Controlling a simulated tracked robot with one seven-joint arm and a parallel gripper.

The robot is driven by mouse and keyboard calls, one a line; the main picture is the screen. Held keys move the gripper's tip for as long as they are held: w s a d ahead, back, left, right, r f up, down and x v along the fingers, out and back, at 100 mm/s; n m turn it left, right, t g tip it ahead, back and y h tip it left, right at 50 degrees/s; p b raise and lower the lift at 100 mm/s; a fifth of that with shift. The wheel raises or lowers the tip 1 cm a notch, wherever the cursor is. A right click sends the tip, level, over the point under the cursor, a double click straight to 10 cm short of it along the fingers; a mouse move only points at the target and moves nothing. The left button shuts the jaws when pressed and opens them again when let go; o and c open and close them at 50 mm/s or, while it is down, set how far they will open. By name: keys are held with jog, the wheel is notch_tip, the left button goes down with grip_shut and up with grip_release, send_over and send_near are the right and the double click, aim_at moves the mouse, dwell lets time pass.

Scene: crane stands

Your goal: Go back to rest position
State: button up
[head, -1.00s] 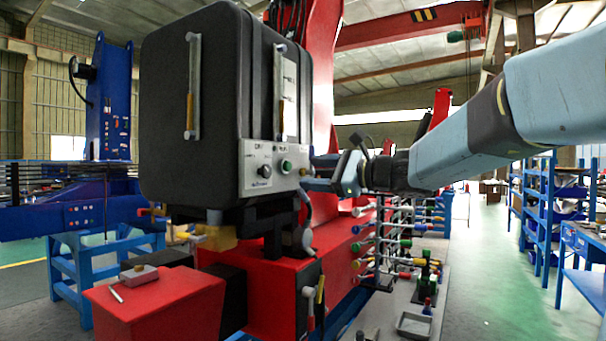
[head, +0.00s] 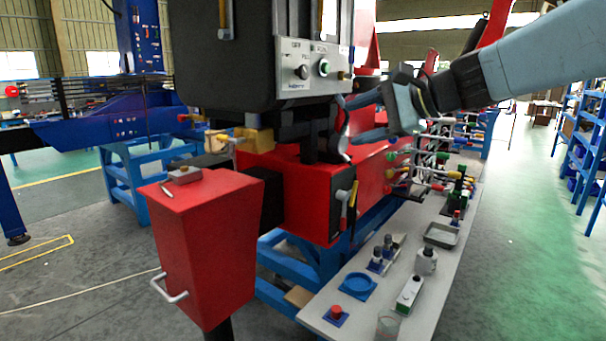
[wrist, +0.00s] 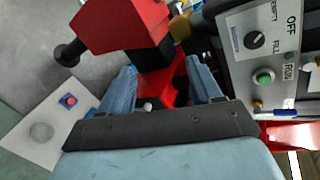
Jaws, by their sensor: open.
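My gripper (head: 356,120) is open and empty, just right of and below the grey control panel (head: 296,84) in the head view. Its two blue fingers (wrist: 163,82) also show spread apart in the wrist view, with nothing between the tips. The panel has a black knob and a green button (head: 324,68), and sits on the front of a large black box (head: 215,70). In the wrist view the panel (wrist: 235,75) lies to the right of the fingers, apart from them. My blue-grey arm reaches in from the upper right.
A red box-shaped post with a handle (head: 205,240) stands in front at left. Below my gripper, a grey table (head: 440,285) holds a blue dish, a tray and small parts. Valve levers (head: 440,150) stick out behind. The aisle at right (head: 535,230) is clear.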

jog(key=s+d+f+n+g+h, duration=0.1)
jog(key=s+d+f+n+h, duration=0.9)
jog(key=s+f, duration=0.5)
jog(key=shift+s+d+f+n+g+h, duration=0.25)
jog(key=shift+s+d+n+g+h, duration=0.25)
jog(key=shift+d, duration=0.45)
